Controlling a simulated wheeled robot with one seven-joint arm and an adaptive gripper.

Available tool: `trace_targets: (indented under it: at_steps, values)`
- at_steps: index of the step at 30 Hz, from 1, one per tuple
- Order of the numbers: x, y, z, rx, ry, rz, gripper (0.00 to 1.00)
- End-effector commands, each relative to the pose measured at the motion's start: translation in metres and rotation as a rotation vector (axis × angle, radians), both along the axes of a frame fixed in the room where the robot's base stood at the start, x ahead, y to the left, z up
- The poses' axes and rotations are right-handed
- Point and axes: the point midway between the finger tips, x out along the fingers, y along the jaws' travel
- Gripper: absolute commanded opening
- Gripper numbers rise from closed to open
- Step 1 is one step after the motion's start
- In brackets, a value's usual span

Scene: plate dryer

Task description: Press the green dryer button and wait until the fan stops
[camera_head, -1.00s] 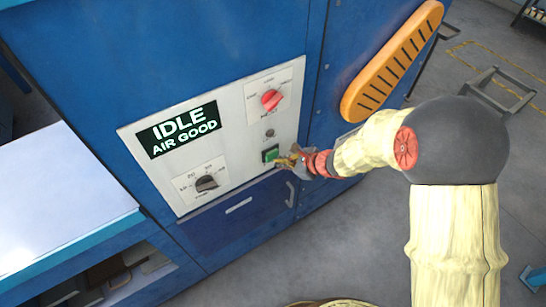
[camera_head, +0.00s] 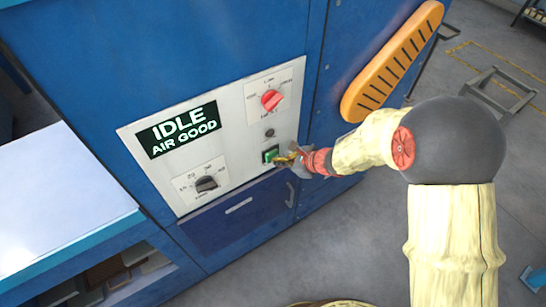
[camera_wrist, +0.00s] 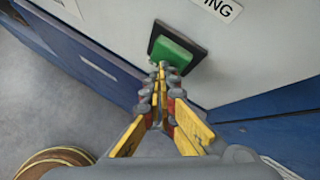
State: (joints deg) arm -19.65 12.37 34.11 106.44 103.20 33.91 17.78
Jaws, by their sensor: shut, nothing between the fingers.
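The green dryer button (camera_head: 270,154) sits in a dark square frame on the white control panel, below a small dark round part. In the wrist view the green button (camera_wrist: 172,54) shows large and its face is still visible. My gripper (camera_head: 282,159) is shut and empty, its fingertips (camera_wrist: 161,66) at the lower edge of the button. I cannot tell for sure whether they touch it. The display (camera_head: 180,130) reads "IDLE" and "AIR GOOD".
A red knob (camera_head: 271,99) is above the button and a black dial (camera_head: 206,184) is to its lower left. An orange slotted part (camera_head: 392,62) is on the blue cabinet at right.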

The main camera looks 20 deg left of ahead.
Motion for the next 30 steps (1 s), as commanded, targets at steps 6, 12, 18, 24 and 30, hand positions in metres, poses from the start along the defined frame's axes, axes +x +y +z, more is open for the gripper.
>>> trace_targets:
  at_steps: [6, 12, 18, 24, 30]
  values:
    - [0.001, 0.002, 0.000, 0.000, 0.000, 0.000, 0.00]
    - [0.003, 0.004, 0.000, 0.000, 0.001, 0.001, 0.00]
    - [0.003, 0.004, 0.000, 0.001, 0.000, 0.000, 0.00]
    - [0.001, 0.001, 0.000, 0.001, -0.002, 0.000, 0.00]
    - [-0.006, -0.007, 0.000, 0.001, -0.001, 0.000, 0.00]
